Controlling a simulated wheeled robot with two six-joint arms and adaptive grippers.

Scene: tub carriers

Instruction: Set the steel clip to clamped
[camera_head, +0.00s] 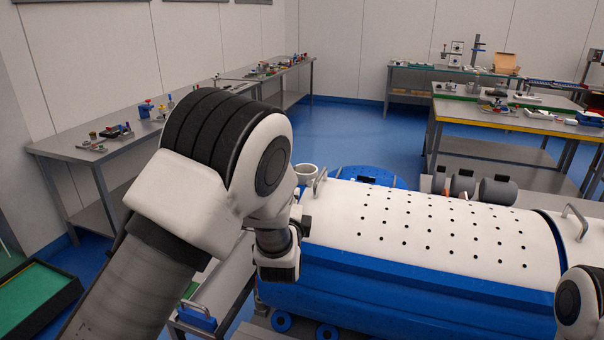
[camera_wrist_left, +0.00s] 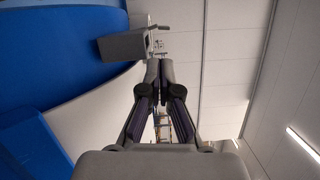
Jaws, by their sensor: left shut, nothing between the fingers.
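My left gripper (camera_wrist_left: 160,72) is shut and empty in the left wrist view. In the head view my left arm hides most of it. A grey bracket-like part with a small lever (camera_wrist_left: 126,45) sits against the blue and white body, just beyond and left of the fingertips. It may be the steel clip, but I cannot tell for sure, nor whether it is clamped. The fingertips appear apart from it. In the head view a thin steel loop (camera_head: 320,181) stands at the left end of the white perforated lid (camera_head: 430,225). My right gripper is out of view.
The lid covers a long blue tub (camera_head: 400,300). A second steel loop (camera_head: 575,220) is at its right end. Benches with small parts stand along the walls.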

